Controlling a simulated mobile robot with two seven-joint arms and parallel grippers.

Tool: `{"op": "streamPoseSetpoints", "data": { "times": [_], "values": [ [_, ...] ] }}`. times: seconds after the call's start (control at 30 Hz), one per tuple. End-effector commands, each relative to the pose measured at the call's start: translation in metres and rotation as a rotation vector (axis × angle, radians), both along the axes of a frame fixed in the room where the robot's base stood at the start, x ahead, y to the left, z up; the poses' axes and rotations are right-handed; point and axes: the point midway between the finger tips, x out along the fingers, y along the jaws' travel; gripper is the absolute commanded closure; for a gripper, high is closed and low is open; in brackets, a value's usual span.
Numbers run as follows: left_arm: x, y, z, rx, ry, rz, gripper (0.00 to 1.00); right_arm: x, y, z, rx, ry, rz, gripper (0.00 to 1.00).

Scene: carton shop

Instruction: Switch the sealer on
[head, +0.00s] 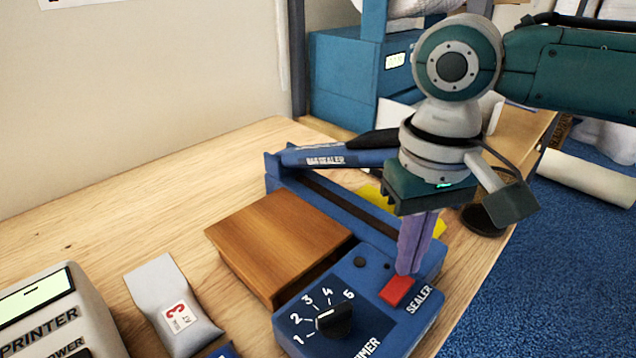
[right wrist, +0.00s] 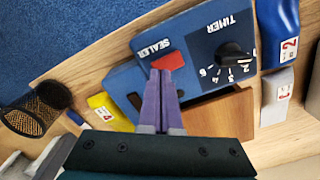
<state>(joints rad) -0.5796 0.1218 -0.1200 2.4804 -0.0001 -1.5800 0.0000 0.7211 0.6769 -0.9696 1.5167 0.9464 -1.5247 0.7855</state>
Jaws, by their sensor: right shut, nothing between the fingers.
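The blue bag sealer (head: 430,279) stands on the wooden table, with its arm (head: 335,158) raised at the back. Its red switch (head: 397,291), beside the SEALER label, shows unlit in the head view. The switch also shows in the right wrist view (right wrist: 168,61). The black timer knob (head: 334,320) is on the same panel. My right gripper (head: 404,272) is shut and empty, pointing down, its purple fingertips at the edge of the red switch. In the right wrist view the fingertips (right wrist: 165,73) overlap it; I cannot tell whether they touch. My left gripper is not in view.
A wooden block (head: 280,240) sits against the sealer. A grey packet (head: 168,300) and a printer (head: 55,310) are at the left. A yellow packet (right wrist: 108,112) and a black mesh cup (right wrist: 40,105) are near the sealer. The table's back left is clear.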

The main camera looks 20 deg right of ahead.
Motion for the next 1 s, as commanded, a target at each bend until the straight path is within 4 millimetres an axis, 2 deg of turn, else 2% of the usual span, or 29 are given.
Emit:
{"op": "streamPoseSetpoints", "data": {
  "times": [1.0],
  "values": [
    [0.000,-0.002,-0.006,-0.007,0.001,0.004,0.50,0.000,0.000,-0.013,0.000,0.000,0.000,1.00]
  ]
}}
